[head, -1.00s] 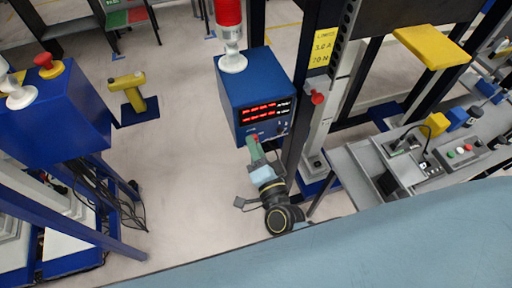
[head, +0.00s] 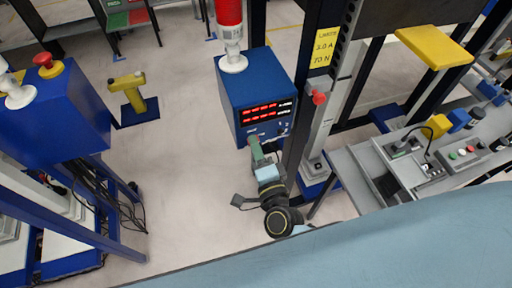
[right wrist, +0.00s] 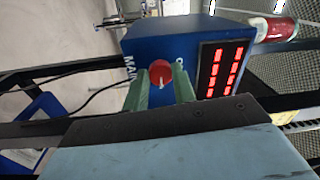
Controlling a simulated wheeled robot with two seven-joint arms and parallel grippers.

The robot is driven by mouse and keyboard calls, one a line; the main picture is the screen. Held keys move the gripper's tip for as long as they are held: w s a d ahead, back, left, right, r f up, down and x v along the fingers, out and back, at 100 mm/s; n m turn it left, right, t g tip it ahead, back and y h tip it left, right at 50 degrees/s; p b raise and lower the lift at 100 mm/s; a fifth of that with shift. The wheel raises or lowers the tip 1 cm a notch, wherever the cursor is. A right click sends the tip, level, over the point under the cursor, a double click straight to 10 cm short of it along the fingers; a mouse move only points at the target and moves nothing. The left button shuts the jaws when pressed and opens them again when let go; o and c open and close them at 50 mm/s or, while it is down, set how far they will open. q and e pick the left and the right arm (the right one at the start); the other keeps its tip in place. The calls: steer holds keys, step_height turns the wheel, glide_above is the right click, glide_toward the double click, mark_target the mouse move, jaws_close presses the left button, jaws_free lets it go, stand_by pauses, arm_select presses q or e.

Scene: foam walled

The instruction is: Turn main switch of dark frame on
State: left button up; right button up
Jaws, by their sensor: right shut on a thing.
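The blue control box (head: 258,85) is mounted on the dark frame (head: 300,140), with two rows of red digits on its front. In the right wrist view the box (right wrist: 145,42) shows its front sideways, with "MAIN" lettering beside a round red main switch knob (right wrist: 160,72). A pale pointer mark shows on the knob. My right gripper (head: 254,142) reaches the lower front of the box from below. Its green fingers (right wrist: 162,90) are shut on the knob, one on each side. In the head view the knob is hidden by the fingers. My left gripper is not in view.
A red beacon on a white base (head: 231,40) tops the box. A red-tipped part (head: 318,98) sits on the upright to the right. A grey bench with controls (head: 440,160) stands right. Another blue box with a red button (head: 50,66) stands left.

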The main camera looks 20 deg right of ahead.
steer(key=o, duration=1)
steer(key=s, duration=0.4)
steer(key=s+b, duration=0.1)
steer(key=s, duration=0.4)
steer(key=s+b, duration=0.1)
steer(key=s, duration=0.3)
steer(key=shift+s+d+f, duration=0.2)
steer(key=shift+d+f, duration=0.05)
steer(key=shift+f, duration=0.1)
steer(key=shift+f, duration=0.1)
